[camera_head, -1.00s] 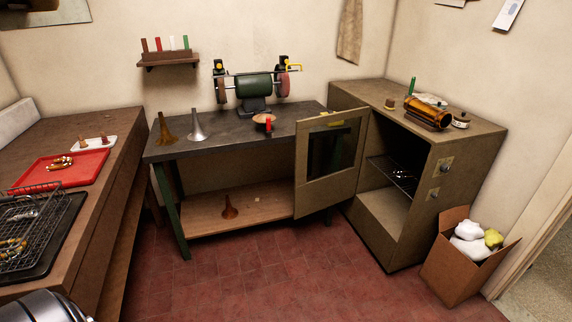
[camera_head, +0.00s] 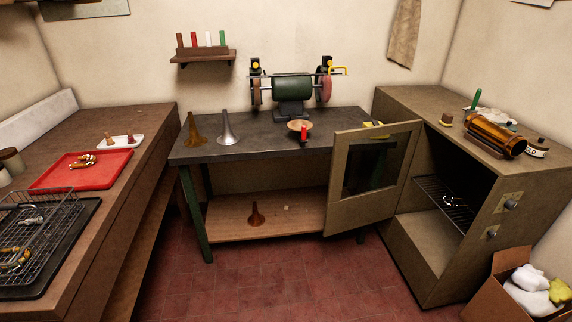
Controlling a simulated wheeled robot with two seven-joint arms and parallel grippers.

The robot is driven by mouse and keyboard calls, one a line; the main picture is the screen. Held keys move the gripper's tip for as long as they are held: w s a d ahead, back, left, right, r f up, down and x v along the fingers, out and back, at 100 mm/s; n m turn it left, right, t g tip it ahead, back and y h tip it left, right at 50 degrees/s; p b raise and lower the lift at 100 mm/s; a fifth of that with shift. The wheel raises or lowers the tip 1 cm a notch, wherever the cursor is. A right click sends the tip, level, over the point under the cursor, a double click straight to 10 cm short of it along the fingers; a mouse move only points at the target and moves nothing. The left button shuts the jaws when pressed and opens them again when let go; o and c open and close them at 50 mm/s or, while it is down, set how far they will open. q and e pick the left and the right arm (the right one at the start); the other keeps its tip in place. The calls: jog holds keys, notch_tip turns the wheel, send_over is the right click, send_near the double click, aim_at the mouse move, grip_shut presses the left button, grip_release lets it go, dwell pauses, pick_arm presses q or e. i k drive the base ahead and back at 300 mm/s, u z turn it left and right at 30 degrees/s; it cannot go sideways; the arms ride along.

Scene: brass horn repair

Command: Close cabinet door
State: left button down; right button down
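The cabinet (camera_head: 432,262) is a brown box at the right, with a wire rack (camera_head: 446,203) inside and knobs on its right-hand front strip. Its door (camera_head: 340,216), a brown frame with a dark window, stands wide open. The door is hinged on the cabinet's left side and swings out to the left, in front of the workbench's right end. Some metal pieces lie on the rack. Neither of my grippers shows in the head view.
A workbench (camera_head: 258,149) with a grinder (camera_head: 291,88) stands at the back. A brown counter (camera_head: 140,130) with a red tray (camera_head: 52,178) runs along the left. A cardboard box (camera_head: 488,298) of cloths sits at the cabinet's right front. The red tiled floor (camera_head: 270,290) between is clear.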

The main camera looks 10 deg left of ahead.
aim_at(344, 213)
jog(key=u, duration=0.25)
jog(key=i, duration=0.8)
jog(key=z, duration=0.65)
jog(key=i, duration=0.75)
jog(key=z, duration=0.85)
